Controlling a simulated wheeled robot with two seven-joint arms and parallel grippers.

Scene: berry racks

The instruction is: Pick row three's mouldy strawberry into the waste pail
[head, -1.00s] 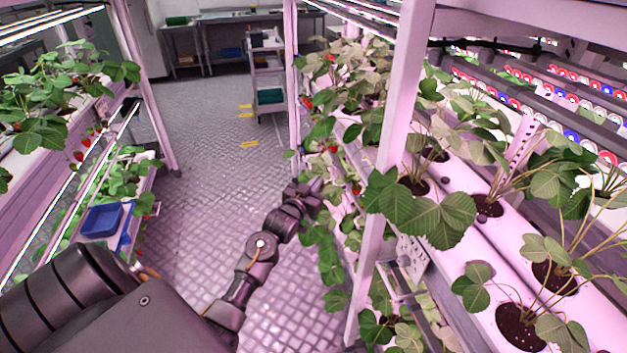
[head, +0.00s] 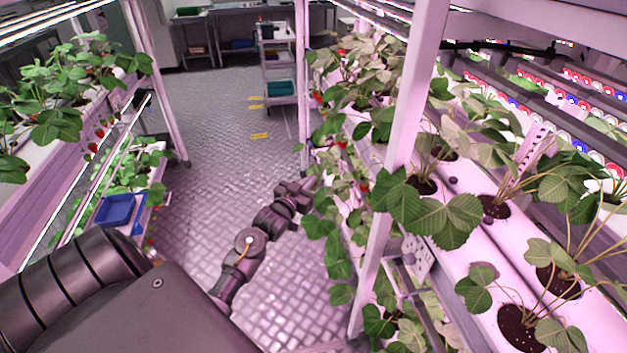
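My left gripper (head: 306,190) is at the far end of my dark arm, beside the leaves on the aisle side of the right rack. Its fingers are small, dark and partly lost against the foliage, so I cannot tell whether they are open or shut. Red strawberries hang near it on the right rack, one at the rack's edge (head: 364,187) and one farther back (head: 317,97). More red strawberries (head: 96,140) hang on the left rack. I cannot make out mould on any berry. No waste pail can be identified. My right gripper is not in view.
A pale upright post (head: 403,125) stands in front of the right rack's white planting channels (head: 462,184). A blue tray (head: 117,211) sits on the left rack's lower level. A shelf cart (head: 279,112) stands at the back. The tiled aisle floor (head: 215,130) is clear.

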